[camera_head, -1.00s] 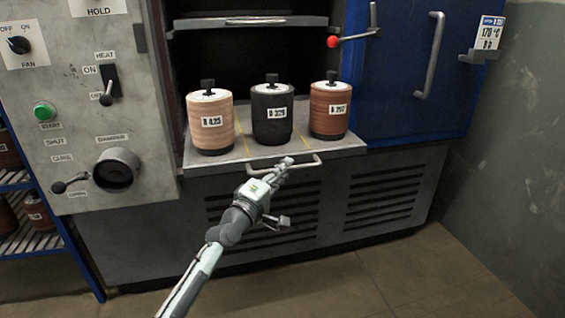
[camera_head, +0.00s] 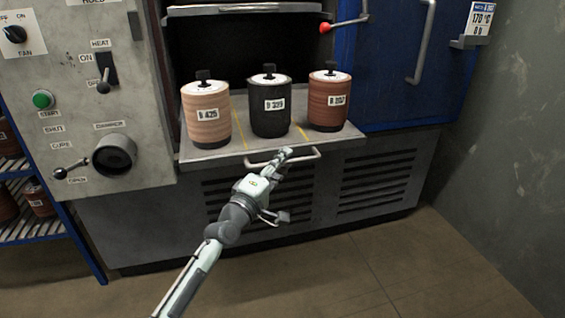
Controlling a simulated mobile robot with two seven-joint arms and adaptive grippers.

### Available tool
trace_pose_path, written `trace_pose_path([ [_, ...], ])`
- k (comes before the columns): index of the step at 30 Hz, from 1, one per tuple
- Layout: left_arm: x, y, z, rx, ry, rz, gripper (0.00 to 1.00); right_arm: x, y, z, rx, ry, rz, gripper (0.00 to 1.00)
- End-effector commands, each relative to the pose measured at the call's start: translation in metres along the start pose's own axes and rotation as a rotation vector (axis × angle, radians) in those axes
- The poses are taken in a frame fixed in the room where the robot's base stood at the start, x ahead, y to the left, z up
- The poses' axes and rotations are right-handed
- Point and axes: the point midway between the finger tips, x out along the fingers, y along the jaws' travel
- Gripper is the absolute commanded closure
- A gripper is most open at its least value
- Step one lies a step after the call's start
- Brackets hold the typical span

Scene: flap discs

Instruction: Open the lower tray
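The lower tray (camera_head: 222,153) is a grey plate sticking out of the oven's opening, with a metal bar handle (camera_head: 312,157) on its front edge. Three labelled cylinders stand upright on it: a tan one (camera_head: 206,128), a black one (camera_head: 270,119) and a reddish-brown one (camera_head: 329,113). My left gripper (camera_head: 284,156) is at the middle of the handle, its fingertips overlapping the bar. I cannot tell whether the fingers are closed around it. My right gripper is not in view.
An upper tray (camera_head: 243,11) sits inside the dark oven. The blue door (camera_head: 398,65) stands open at right, with a red-knobbed lever (camera_head: 326,28). A control panel (camera_head: 75,100) is at left, beside a blue rack (camera_head: 30,236). The floor in front is clear.

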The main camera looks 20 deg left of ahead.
Motion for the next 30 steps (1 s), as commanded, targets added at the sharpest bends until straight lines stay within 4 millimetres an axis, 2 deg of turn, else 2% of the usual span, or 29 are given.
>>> trace_pose_path([
  [9, -0.001, 0.000, 0.000, 0.000, 0.001, 0.000, 0.68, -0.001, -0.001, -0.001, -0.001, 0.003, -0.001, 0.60],
  [13, -0.011, -0.001, -0.001, 0.000, 0.001, -0.001, 0.68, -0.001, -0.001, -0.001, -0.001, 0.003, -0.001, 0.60],
  [24, -0.086, -0.002, 0.000, 0.002, -0.001, -0.003, 0.68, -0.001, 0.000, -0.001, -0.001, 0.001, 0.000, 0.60],
  [30, -0.113, -0.001, 0.000, 0.001, -0.001, -0.002, 0.68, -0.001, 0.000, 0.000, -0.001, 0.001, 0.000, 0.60],
])
